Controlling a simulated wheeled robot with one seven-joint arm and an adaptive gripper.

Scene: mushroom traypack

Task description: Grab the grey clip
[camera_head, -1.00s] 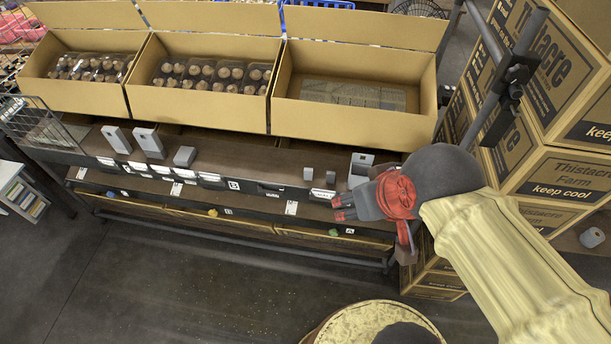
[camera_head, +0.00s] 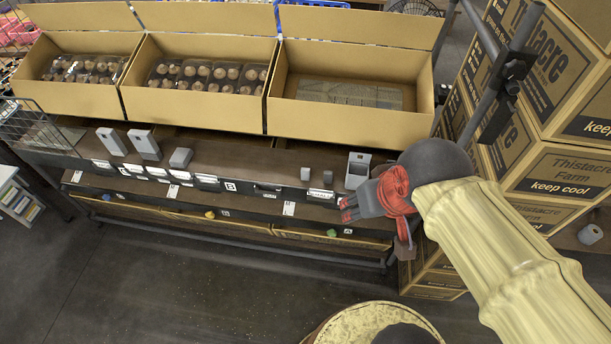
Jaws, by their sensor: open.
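I cannot pick out a grey clip with certainty. Two small grey pieces, one at the left (camera_head: 306,173) and one at the right (camera_head: 327,177), stand on the brown shelf (camera_head: 240,172) right of the middle. A larger grey holder (camera_head: 357,168) stands to their right. My gripper (camera_head: 347,209) is open in front of the shelf's right part, below and in front of the grey holder. Its fingers point left with reddish tips. I see nothing held between them. My gripper and arm hide part of the shelf's right end.
Three open cardboard boxes stand behind the shelf; the right box (camera_head: 350,118) has no mushrooms showing. Grey dispensers (camera_head: 144,144) stand at the shelf's left. Small coloured pieces, yellow (camera_head: 209,214) and green (camera_head: 331,232), are on the lower level. Stacked cartons (camera_head: 560,175) and a post crowd the right.

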